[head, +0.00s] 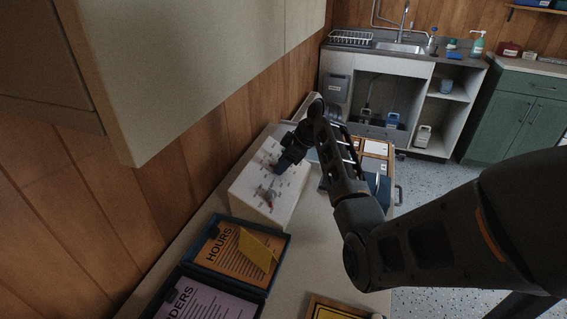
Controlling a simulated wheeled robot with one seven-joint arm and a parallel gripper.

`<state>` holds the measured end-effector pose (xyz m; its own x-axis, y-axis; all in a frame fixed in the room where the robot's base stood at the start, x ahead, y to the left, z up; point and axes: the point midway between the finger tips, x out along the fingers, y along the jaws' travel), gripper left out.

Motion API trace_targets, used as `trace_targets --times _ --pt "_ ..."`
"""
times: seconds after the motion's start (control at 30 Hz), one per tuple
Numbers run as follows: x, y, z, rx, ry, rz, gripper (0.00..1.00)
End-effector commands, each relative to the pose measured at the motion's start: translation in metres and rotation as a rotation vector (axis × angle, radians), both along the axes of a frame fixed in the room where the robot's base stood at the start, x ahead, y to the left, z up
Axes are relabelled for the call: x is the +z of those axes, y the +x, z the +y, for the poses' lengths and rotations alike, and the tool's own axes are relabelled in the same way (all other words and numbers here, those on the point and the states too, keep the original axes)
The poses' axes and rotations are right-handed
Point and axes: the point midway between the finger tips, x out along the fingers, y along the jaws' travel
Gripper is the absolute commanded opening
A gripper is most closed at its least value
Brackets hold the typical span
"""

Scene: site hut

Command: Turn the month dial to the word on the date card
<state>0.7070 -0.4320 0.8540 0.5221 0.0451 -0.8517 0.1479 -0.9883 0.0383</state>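A white box (245,181) with a pale top face stands on the counter against the wood wall. Its face carries a dial (267,192) with a grey pointer and a touch of red, and small dark marks around it. A second dial lies farther up the face, partly hidden by my gripper. My gripper (281,168) is at this farther dial, with its fingertips at or just above it. It is too small and dark to tell whether it is open or shut, or touching. The words around the dials are not readable. I cannot make out which card is the date card.
A blue tray (283,237) holds an orange "HOURS" sheet (214,246) and a folded yellow card (258,249). A second tray (176,280) holds a purple sheet (190,303). A yellow sign (335,313) lies at the front. A wall cabinet (190,70) overhangs the left.

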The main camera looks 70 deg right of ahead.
Motion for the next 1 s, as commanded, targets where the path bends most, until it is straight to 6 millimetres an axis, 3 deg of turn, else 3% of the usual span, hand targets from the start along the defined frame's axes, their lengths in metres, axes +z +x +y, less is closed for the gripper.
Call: trace_targets --times 0.17,0.47,1.0 --pt "0.000 0.000 0.000 0.000 0.000 0.000 0.57" --pt "0.003 -0.002 0.000 -0.001 -0.001 0.000 0.57" --pt "0.063 -0.039 -0.004 -0.001 -0.001 0.000 0.57"
